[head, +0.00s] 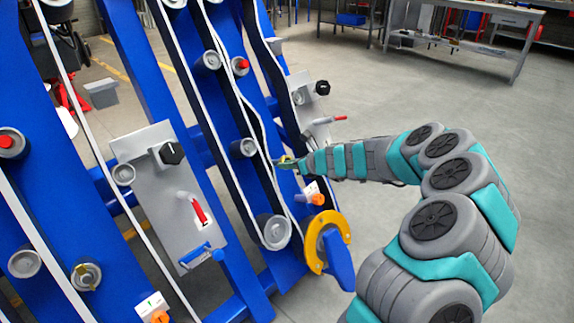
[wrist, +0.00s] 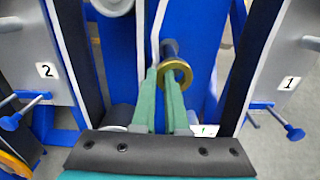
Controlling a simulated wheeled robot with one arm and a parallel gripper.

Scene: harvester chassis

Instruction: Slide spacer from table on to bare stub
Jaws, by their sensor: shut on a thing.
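The spacer is a brass-coloured ring (wrist: 186,74) at the tips of my gripper (wrist: 160,76) in the wrist view. The green fingers are shut on its left side. A dark stub (wrist: 169,48) stands out from the blue frame directly behind and above the ring, and its near end overlaps the ring's opening in the picture. I cannot tell whether the ring is around the stub or just in front of it. In the head view my gripper (head: 285,162) is at the blue beam, beside the white-edged belt; the spacer is too small there to make out clearly.
A roller (head: 243,148) and an orange-yellow ring guard (head: 313,240) are near my arm. A workbench (head: 470,30) stands far back; open floor lies right.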

